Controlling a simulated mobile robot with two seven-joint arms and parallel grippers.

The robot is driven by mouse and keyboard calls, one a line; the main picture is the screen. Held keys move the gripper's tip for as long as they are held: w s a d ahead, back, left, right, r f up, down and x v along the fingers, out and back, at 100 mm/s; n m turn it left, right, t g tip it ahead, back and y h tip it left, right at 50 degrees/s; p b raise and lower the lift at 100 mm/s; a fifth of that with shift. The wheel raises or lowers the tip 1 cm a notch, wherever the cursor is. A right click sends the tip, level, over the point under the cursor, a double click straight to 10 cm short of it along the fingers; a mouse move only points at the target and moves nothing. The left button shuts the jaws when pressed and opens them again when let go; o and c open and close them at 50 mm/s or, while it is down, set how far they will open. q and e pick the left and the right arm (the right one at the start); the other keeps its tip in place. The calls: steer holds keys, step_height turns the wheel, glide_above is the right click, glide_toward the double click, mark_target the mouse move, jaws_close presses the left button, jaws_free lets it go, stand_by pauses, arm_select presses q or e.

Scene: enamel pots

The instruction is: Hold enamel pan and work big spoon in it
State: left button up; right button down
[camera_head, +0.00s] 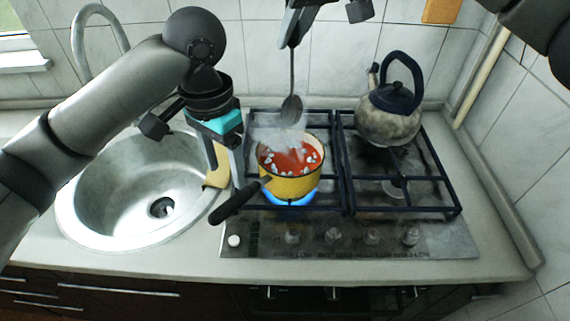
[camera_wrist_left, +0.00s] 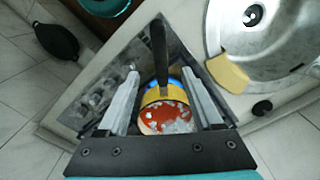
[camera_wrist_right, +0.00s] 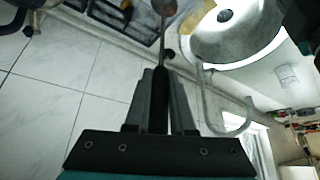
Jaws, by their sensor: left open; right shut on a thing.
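The yellow enamel pan (camera_head: 290,186) sits on the front left burner, with red contents and white pieces inside. Its dark handle (camera_head: 236,202) points to the lower left. My left gripper (camera_head: 226,168) is open above the handle; in the left wrist view the pan (camera_wrist_left: 160,95) and its handle (camera_wrist_left: 158,52) show between the spread fingers. My right gripper (camera_head: 292,40) is shut on the handle of the big spoon (camera_head: 291,108), which hangs upright with its bowl above the pan. The right wrist view shows the dark spoon handle (camera_wrist_right: 160,95) between the fingers.
A blue flame (camera_head: 290,199) burns under the pan and steam rises. A worn kettle (camera_head: 388,122) stands on the back right burner. The metal sink (camera_head: 130,215) is at left, with a yellow sponge (camera_wrist_left: 228,74) at its edge. The front right burner is free.

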step_height(320, 180, up, 8)
steer(key=p, duration=0.6)
steer(key=shift+f+p, duration=0.15)
steer(key=shift+p, duration=0.2)
arm_select(q)
step_height(320, 180, up, 5)
steer(key=shift+f, duration=0.2)
arm_select(e)
steer(key=shift+f, duration=0.1)
